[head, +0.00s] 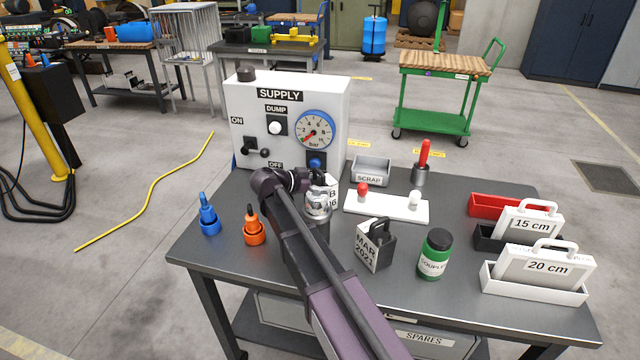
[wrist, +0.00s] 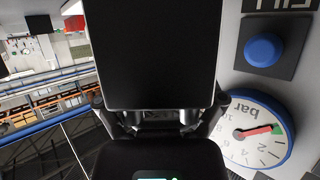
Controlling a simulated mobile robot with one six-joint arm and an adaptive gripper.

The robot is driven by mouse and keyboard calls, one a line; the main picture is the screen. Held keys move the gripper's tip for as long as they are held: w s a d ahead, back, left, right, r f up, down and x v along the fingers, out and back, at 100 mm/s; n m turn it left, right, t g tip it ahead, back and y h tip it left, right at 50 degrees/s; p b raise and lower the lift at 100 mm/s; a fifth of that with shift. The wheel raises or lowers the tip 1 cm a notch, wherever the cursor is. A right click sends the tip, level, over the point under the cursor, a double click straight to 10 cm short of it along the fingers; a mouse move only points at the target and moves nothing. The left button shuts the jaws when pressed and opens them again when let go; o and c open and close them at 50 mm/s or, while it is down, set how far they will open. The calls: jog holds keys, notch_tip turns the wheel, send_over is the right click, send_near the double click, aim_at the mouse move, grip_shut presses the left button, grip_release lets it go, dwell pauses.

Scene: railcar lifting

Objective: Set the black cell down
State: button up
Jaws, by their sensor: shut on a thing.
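My gripper (head: 318,196) is in front of the SUPPLY panel (head: 240,110), above the back part of the table. It is shut on a black cell; in the wrist view the cell's dark flat face (wrist: 150,50) fills the upper middle, between the fingers (wrist: 155,118). In the head view only part of its white label (head: 333,187) shows, with a "B" and "16"; my gripper hides the rest. I cannot tell whether its base touches the table. Another dark cell (head: 384,240), labelled MAR 2021, stands upright on the table to the right of my arm.
A white plate (head: 388,207) with red and white knobs, a SCRAP tray (head: 371,172) and a green jar (head: 435,255) stand right of the gripper. Blue (head: 209,218) and orange (head: 253,232) pieces stand left. Labelled cases (head: 545,265) fill the right end. Bare table shows between them.

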dwell(0.3)
jog(key=o, duration=1)
jog(key=shift+r, duration=0.15)
jog(key=shift+p+v, duration=1.4)
jog(key=shift+v, duration=2.35)
